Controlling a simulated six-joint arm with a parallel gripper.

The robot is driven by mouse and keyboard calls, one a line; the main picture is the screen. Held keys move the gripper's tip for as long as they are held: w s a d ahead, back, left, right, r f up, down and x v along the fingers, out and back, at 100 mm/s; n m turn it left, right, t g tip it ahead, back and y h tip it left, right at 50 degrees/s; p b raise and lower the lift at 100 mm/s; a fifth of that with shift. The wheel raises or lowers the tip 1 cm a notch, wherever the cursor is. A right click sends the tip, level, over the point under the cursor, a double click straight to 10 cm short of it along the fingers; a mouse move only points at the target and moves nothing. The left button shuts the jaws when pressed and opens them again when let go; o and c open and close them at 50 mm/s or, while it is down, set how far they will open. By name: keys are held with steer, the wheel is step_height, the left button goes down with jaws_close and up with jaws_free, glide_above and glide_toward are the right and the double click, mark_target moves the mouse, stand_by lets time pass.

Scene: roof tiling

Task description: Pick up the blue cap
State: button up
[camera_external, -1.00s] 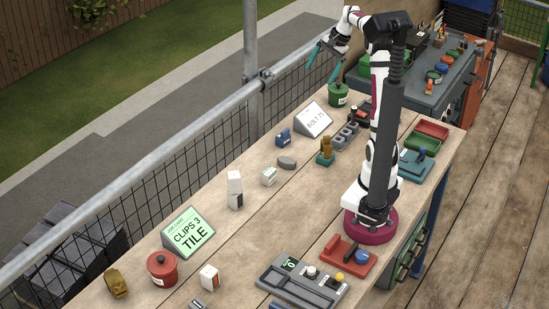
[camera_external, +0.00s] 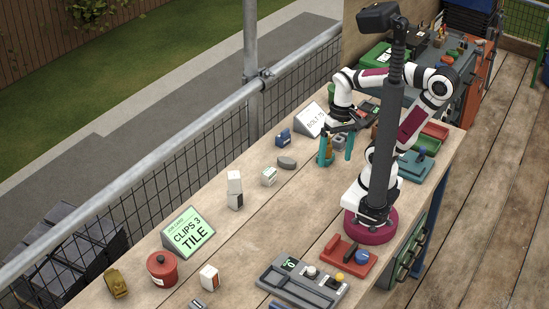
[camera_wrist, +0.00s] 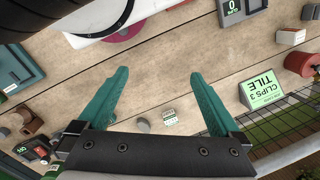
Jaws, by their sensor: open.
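A small round blue piece (camera_external: 362,257) lies on the red tray (camera_external: 334,264) in front of my base; it looks like the blue cap, though its shape is too small to be sure. It is not clearly visible in the wrist view. My gripper (camera_external: 337,150) is on the far side of my base, well away from that tray. Its teal fingers point down over the bench. In the wrist view my gripper (camera_wrist: 160,76) has its fingers wide apart with only bare wood between the tips.
A grey oval piece (camera_external: 286,162) and a white-and-green box (camera_external: 269,177) lie left of my gripper. A blue block (camera_external: 283,138) stands near the railing. A grey panel with a display (camera_external: 302,286) lies beside the red tray. The bench's middle is mostly clear.

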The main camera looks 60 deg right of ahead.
mark_target(289, 130)
steer(key=c, duration=0.8)
steer(key=shift+o, duration=0.2)
steer(key=w+d+f+n+g+h, duration=0.1)
steer(key=w+d+n+g+h, duration=0.1)
steer(key=w+d+n+h, duration=0.5)
steer(key=w+d+f+n+g+h, duration=0.15)
steer(key=w+n, duration=0.35)
steer(key=w, duration=0.6)
steer(key=w+d+f+n+t+h, duration=0.25)
steer(key=w+f+n+h, duration=0.45)
steer(key=w+f+n, duration=0.6)
steer(key=d+f+m, duration=0.1)
steer(key=d, duration=0.4)
steer(key=d+f+m, duration=0.1)
steer(key=d+f, duration=0.1)
steer(key=d, duration=0.3)
steer(key=w+d+f, duration=0.1)
steer(key=d, duration=0.4)
steer(key=shift+f+m, duration=0.15)
steer(key=shift+m, duration=0.25)
